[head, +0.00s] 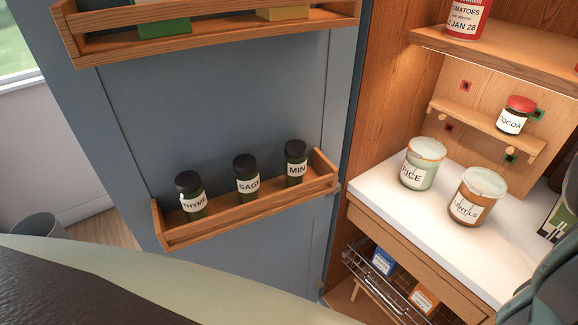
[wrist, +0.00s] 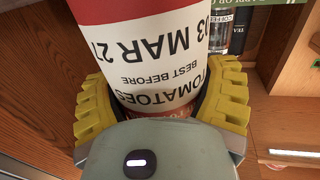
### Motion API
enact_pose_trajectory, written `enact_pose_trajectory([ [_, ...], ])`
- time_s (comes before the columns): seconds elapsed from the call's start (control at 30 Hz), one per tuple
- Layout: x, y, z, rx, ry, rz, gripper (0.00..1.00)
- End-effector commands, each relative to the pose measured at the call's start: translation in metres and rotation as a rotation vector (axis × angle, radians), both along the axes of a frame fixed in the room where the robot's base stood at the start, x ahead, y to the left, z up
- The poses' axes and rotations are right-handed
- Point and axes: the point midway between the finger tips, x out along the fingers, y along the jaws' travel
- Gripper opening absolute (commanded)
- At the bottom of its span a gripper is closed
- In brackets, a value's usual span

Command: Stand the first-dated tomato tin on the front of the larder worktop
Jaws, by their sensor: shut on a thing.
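My gripper (wrist: 160,98) is shut on a red and white tomato tin (wrist: 150,48), with a yellow finger on each side of it. The label appears upside down in the wrist view and reads TOMATOES, BEST BEFORE 03 MAR 27. Another tomato tin (head: 467,17) stands on the upper shelf in the head view, cut off by the top edge; its date ends in JAN 28. The white worktop (head: 375,203) is below; its front strip is bare. The held tin and gripper jaws cannot be made out in the head view.
A rice jar (head: 423,165) and a lentils jar (head: 476,196) stand on the worktop. A cocoa jar (head: 515,118) is on the small shelf above. The open blue door (head: 230,120) carries racks with spice jars. A wire basket (head: 385,292) is under the worktop.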

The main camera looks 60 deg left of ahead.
Motion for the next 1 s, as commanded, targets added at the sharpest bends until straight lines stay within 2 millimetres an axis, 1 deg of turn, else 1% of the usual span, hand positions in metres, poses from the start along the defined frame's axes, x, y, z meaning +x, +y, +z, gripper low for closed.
enact_pose_trajectory([
  [0.1, 0.000, -0.001, 0.002, -0.001, -0.005, 0.000, 0.32],
  [0.23, 0.000, 0.000, -0.002, -0.001, -0.005, 0.001, 0.32],
  [0.27, 0.000, 0.000, -0.002, -0.001, -0.004, 0.001, 0.79],
  [0.47, 0.000, 0.000, -0.002, 0.000, -0.002, 0.002, 0.99],
  [0.7, 0.000, 0.001, -0.002, 0.000, -0.001, 0.002, 1.00],
  [0.83, -0.001, 0.001, 0.002, 0.000, -0.001, 0.002, 1.00],
  [1.0, -0.016, 0.004, -0.001, -0.001, -0.002, 0.003, 1.00],
])
